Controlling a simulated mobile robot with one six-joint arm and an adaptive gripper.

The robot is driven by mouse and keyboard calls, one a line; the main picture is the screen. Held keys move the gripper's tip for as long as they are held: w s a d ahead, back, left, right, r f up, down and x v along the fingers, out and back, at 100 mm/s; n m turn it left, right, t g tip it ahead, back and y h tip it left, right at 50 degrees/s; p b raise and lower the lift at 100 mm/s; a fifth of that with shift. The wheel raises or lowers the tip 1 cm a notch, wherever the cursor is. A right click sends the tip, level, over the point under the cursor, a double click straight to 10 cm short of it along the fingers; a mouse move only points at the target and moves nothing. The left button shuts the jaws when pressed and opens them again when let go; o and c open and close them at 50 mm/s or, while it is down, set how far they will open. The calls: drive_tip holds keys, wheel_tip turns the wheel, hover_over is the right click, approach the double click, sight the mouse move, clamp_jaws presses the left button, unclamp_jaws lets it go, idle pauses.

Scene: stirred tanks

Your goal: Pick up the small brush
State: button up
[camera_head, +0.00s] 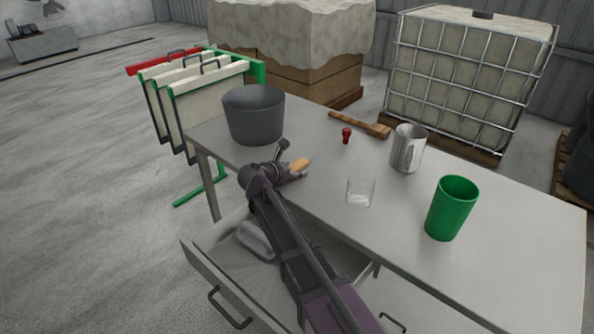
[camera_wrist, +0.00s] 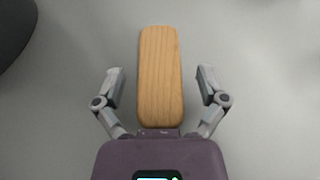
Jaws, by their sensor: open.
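The small brush (camera_wrist: 160,75) shows in the wrist view as a flat wooden piece with rounded ends, lying on the grey table. Its bristles are not visible. My gripper (camera_wrist: 161,85) is open, with one finger on each side of the brush and a gap on both sides. In the head view the brush (camera_head: 299,165) is a small tan piece at my gripper (camera_head: 293,170), partly hidden by it, near the table's left front edge.
A dark grey bucket (camera_head: 254,117) stands just behind my gripper. A long wooden-handled brush (camera_head: 358,124), a red stopper (camera_head: 346,135), a metal jug (camera_head: 407,148), a clear glass (camera_head: 360,191) and a green cup (camera_head: 452,208) stand to the right. An open drawer (camera_head: 228,290) is below my arm.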

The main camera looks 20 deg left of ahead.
sight(295, 166)
idle(0.4)
drive_tip(key=c, duration=1.2)
drive_tip(key=shift+r, duration=0.2)
drive_tip(key=shift+c, duration=0.2)
wheel_tip(295, 166, up, 3)
drive_tip(key=p, duration=0.3)
drive_tip(key=s+d+p, duration=0.1)
drive_tip(key=s+d, duration=0.2)
drive_tip(key=s, duration=0.4)
drive_tip(key=s+d+r+p, duration=0.1)
drive_tip(key=s+d, duration=0.2)
drive_tip(key=s, duration=0.4)
drive_tip(key=shift+s+d+r, duration=0.15)
drive_tip(key=shift+s+r, duration=0.15)
drive_tip(key=shift+s, duration=0.1)
wheel_tip(295, 166, up, 10)
drive_tip(key=p, duration=1)
drive_tip(key=shift+r, duration=0.15)
